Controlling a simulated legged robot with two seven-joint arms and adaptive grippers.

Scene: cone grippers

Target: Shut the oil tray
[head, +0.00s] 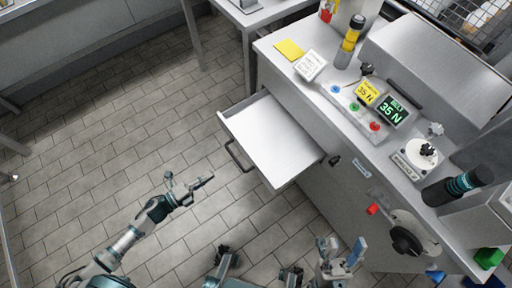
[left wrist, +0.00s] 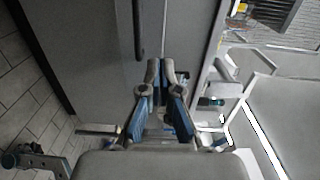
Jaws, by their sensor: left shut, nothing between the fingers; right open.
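The oil tray (head: 270,140) is a pale, flat drawer that stands pulled out from the front of the grey machine cabinet. Its dark bar handle (head: 238,157) is on its left, outer side. My left gripper (head: 205,183) is shut and empty, below and left of the handle and apart from it. In the left wrist view the fingers of my left gripper (left wrist: 160,75) are together with nothing between them. A grey panel with a dark bar shows beyond them; I cannot tell if it is the tray. My right gripper (head: 341,248) is open and empty near the bottom edge, below the tray.
The machine cabinet (head: 345,205) fills the right side, with buttons and displays (head: 393,108) on top. A dark round knob (head: 407,240) sticks out of its front. A grey table (head: 262,14) stands at the top. The tiled floor (head: 110,150) left of the tray is clear.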

